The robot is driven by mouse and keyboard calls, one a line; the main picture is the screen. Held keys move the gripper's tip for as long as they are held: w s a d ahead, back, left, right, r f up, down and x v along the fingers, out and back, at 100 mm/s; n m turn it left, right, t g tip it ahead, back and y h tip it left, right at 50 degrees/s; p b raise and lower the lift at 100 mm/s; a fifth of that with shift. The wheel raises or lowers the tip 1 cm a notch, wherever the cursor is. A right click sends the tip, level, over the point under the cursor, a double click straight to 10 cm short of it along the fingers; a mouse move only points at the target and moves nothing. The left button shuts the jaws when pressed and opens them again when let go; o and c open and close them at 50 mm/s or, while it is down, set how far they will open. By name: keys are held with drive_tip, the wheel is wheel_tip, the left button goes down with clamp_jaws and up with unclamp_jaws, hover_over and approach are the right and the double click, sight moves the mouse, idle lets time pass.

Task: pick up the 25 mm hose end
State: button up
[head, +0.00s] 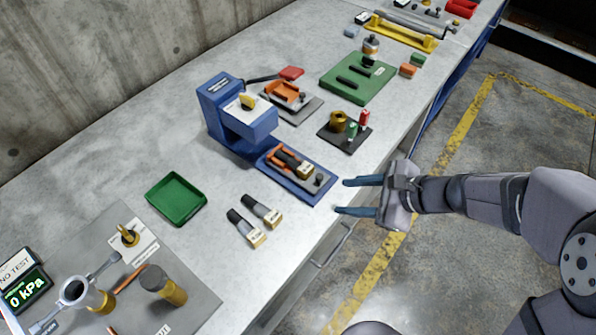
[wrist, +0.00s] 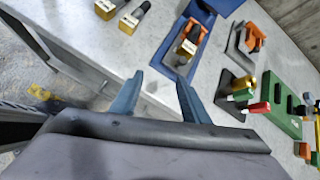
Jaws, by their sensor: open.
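Two hose ends, each a black hose piece with a pale brass block, lie side by side on the bench: one nearer the press (head: 264,211) and one nearer the bench front (head: 247,230). They also show at the top of the wrist view, partly cut off. A third similar hose end (head: 297,165) lies in the orange cradle of the blue press (head: 238,120); it also shows in the wrist view (wrist: 186,46). The size labels are too small to read, so I cannot tell which is 25 mm. My gripper (head: 342,196) is open and empty, by the bench's front edge.
A green tray (head: 176,199) stands left of the loose hose ends. A grey board (head: 130,262) with brass fittings is at lower left. Right of the press are a dark block (head: 344,137) with small parts and a green board (head: 358,78). Bench between tray and hose ends is clear.

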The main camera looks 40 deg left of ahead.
sight(296, 162)
drive_tip(key=a+m+y, duration=0.1)
drive_tip(key=a, duration=0.2)
drive_tip(key=w+a+m+b, duration=0.1)
drive_tip(key=a+m, duration=0.1)
drive_tip(key=a, duration=0.1)
drive_tip(key=a+f+m+y+b, duration=0.1)
drive_tip(key=a, duration=0.2)
drive_tip(key=shift+w+m+t+y, duration=0.3)
drive_tip(key=shift+w+m+t, duration=0.1)
drive_tip(key=shift+w+a+r+m, duration=0.15)
drive_tip(key=shift+a+m, duration=0.15)
drive_tip(key=shift+a, duration=0.2)
drive_tip(key=shift+w+r+p+x, duration=0.1)
drive_tip(key=shift+p+x, duration=0.45)
drive_tip(key=shift+x, duration=1.25)
drive_tip(key=shift+w+r+p+x, duration=0.1)
drive_tip(key=shift+p+x, duration=0.4)
drive_tip(key=shift+x, duration=1.3)
drive_tip(key=shift+a, duration=0.15)
clamp_jaws()
